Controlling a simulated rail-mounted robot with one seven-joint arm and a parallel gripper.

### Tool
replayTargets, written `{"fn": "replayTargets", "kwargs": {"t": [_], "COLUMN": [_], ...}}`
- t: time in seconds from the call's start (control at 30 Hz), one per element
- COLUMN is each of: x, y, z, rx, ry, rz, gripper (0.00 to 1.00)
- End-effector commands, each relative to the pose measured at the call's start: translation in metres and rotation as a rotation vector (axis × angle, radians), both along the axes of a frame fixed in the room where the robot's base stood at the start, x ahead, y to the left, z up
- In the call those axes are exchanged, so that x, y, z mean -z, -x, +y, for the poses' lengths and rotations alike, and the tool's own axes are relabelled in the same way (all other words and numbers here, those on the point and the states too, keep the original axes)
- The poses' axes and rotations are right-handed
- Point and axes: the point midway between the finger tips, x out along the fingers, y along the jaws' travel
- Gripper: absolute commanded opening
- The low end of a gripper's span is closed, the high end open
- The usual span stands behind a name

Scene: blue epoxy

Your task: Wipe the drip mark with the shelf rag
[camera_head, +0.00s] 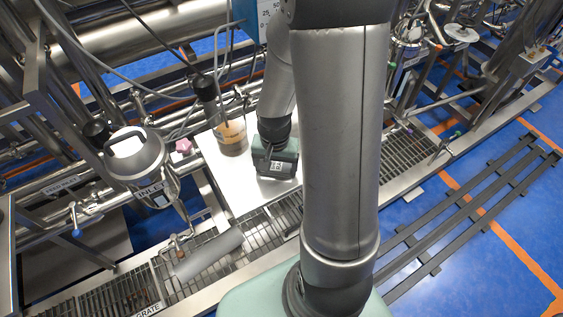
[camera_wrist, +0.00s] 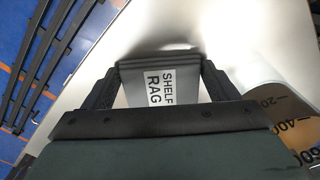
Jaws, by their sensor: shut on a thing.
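The shelf rag (camera_wrist: 150,68) is a grey folded pad with a white label reading "SHELF RAG". In the wrist view it sits between the two dark fingers of my gripper (camera_wrist: 158,88), which is shut on it. In the wrist view the same pale surface (camera_wrist: 225,25) lies behind the rag. I cannot make out a drip mark in either view.
A clear beaker (camera_head: 232,138) with amber liquid stands just left of my gripper; its graduated side shows in the wrist view (camera_wrist: 285,110). A steel vessel (camera_head: 137,160) marked "INLET" is further left. Floor grating (camera_head: 265,232) runs in front, with a grey cylinder (camera_head: 208,255) over it.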

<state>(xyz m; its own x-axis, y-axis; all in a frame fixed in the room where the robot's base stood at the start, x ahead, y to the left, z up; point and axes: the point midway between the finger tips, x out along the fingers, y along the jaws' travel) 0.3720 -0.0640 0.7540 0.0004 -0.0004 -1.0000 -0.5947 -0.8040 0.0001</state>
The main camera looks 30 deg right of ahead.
Motion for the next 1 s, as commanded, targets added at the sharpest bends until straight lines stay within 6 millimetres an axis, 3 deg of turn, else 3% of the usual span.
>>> {"fn": "replayTargets", "kwargs": {"t": [0.23, 0.37, 1.0], "x": [0.001, -0.026, -0.080], "y": [0.002, 0.001, 0.002], "z": [0.018, 0.017, 0.017], "rx": [0.013, 0.016, 0.015], "ry": [-0.001, 0.001, -0.001], "rz": [0.001, -0.006, -0.001], "gripper": [0.56, 0.56, 0.56]}}
